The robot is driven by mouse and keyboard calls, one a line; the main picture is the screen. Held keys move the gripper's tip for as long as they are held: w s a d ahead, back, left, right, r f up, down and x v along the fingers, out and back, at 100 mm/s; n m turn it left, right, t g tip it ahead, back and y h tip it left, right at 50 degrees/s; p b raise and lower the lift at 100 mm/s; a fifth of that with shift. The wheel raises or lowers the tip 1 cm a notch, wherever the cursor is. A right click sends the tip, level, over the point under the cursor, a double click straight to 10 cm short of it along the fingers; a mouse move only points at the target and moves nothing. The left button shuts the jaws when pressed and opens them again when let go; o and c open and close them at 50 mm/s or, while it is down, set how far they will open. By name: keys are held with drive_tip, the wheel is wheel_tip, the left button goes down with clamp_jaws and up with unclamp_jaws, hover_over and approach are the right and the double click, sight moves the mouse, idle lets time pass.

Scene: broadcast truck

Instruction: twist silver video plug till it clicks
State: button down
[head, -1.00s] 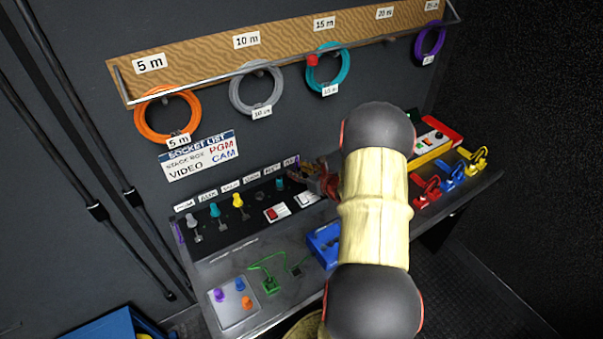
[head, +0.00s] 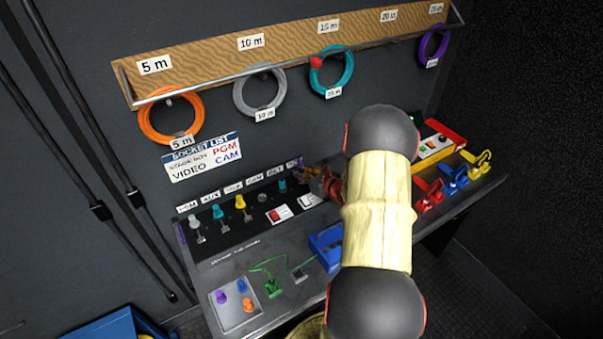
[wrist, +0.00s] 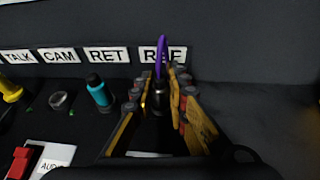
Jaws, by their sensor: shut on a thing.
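The silver-grey plug (head: 195,221) stands in the socket at the left end of the panel, under the first label, well away from my gripper. My gripper (head: 316,179) is at the right end of the socket row. In the wrist view my gripper (wrist: 160,92) has its fingers on both sides of a dark plug (wrist: 160,97) with a purple top (wrist: 161,52), in front of the REF label (wrist: 162,55). It is shut on this plug. The fingers hide the plug's sides, and its seating in the socket cannot be told.
A teal plug (wrist: 98,90) stands just left of my gripper, by the RET label. The CAM socket (wrist: 60,101) looks empty. A yellow plug (head: 240,202) is farther left. A blue box (head: 327,246) lies in front. Coloured cable coils hang on the wall rail above.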

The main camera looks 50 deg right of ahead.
drive_tip(key=c, duration=2.3)
unclamp_jaws()
drive_tip(key=shift+c, duration=0.2)
clamp_jaws()
drive_tip(key=shift+m+g+h+b, duration=0.7)
drive_tip(key=shift+m+h+b, duration=1.1)
drive_tip(key=shift+b, duration=1.05)
drive_tip(key=o, duration=0.5)
unclamp_jaws()
drive_tip(key=shift+o, duration=0.9)
drive_tip(key=v, duration=1.2)
drive_tip(key=shift+f, duration=0.1)
